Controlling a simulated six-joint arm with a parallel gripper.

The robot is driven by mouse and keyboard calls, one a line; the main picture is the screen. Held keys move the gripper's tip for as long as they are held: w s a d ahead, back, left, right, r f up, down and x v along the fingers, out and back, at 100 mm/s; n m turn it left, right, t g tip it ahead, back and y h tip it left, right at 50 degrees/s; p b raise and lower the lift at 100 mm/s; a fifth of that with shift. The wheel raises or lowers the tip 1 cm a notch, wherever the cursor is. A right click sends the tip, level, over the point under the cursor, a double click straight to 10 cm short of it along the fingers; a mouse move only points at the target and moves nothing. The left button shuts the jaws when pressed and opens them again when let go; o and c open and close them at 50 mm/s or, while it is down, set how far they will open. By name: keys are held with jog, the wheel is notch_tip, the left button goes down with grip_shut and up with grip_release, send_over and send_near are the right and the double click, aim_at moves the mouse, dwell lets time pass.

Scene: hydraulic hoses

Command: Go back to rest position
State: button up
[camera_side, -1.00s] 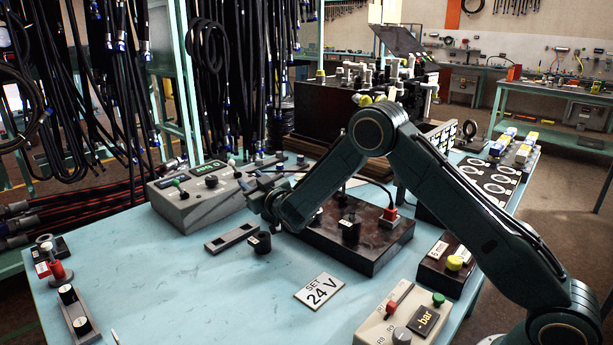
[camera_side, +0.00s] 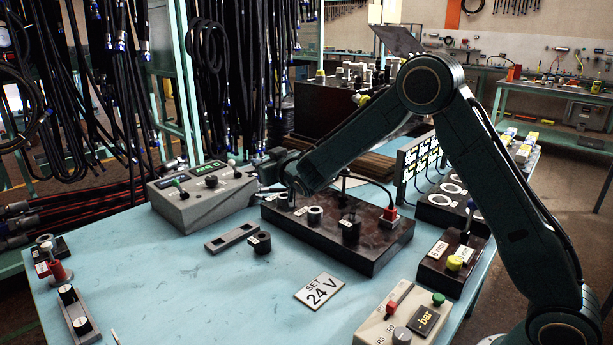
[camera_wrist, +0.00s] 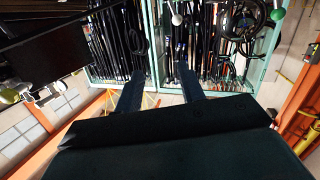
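My gripper (camera_wrist: 160,72) shows in the wrist view with its two dark fingers apart and nothing between them, so it is open and empty. It points at racks of hanging hoses. In the side view my arm is bent with its elbow high. Its wrist end is over the far left part of the dark brown block (camera_side: 375,255) and beside the grey control box (camera_side: 203,196). The fingers are hard to make out there against the dark background. The block carries black round parts and a red plug (camera_side: 391,212).
The blue table (camera_side: 190,300) has clear room at front left. A "SET 24 V" card (camera_side: 320,291), a grey slotted bar (camera_side: 231,238), a black round knob (camera_side: 260,242) and a "bar" control box (camera_side: 400,315) lie on it. Hanging black hoses (camera_side: 207,60) are behind.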

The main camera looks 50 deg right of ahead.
jog(key=s+r+g+y, duration=0.1)
jog(key=s+r+g, duration=0.25)
jog(key=s, duration=0.55)
jog(key=s+r+g, duration=0.2)
jog(key=s+r, duration=0.3)
jog(key=s, duration=0.5)
jog(key=s+a+f+g+y, duration=0.1)
jog(key=s+a+f+g, duration=0.1)
jog(key=s, duration=1.2)
jog(key=s+a+f+n+g+y, duration=0.1)
jog(key=s+a+g+y, duration=0.1)
jog(key=s, duration=1.2)
jog(key=shift+a+f+n+g, duration=0.25)
jog(key=shift+f+n+g, duration=0.1)
jog(key=shift+g, duration=0.1)
